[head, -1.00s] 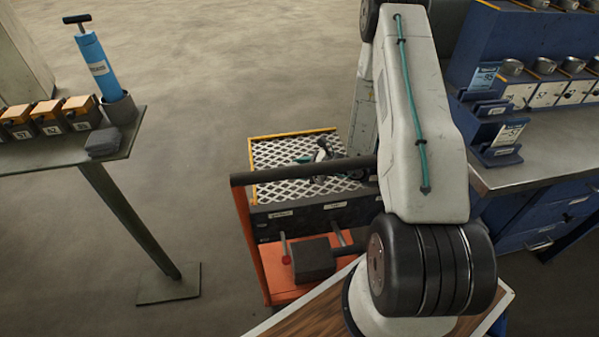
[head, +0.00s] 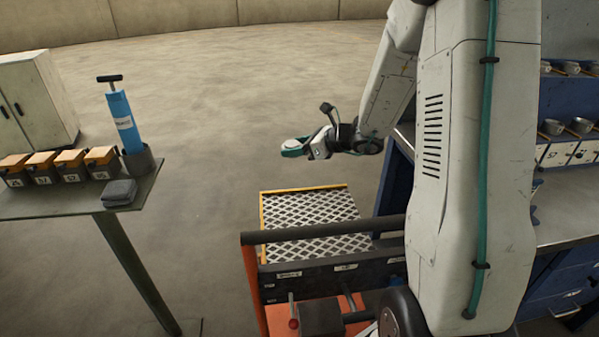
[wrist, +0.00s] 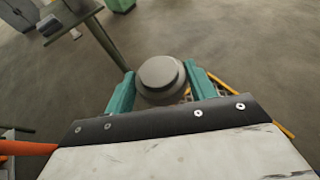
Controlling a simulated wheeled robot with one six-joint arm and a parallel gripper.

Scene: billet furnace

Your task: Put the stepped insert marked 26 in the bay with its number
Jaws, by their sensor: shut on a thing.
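My gripper (head: 296,147) is shut on a grey round stepped insert (wrist: 161,77), held between its teal fingers in the wrist view. The insert's upper step is narrower than its base, and no number can be read on it. In the head view the gripper is in the air above and beyond the cart's mesh top (head: 310,213). Its fingers hide most of the insert there. Several boxes with orange tops and number labels, one of them an orange-topped box (head: 101,162), stand in a row on the left table. Their numbers are small; the leftmost seems to read 26.
A blue workbench with a metal top (head: 570,205) and cups stands at right. Open floor lies between table and cart.

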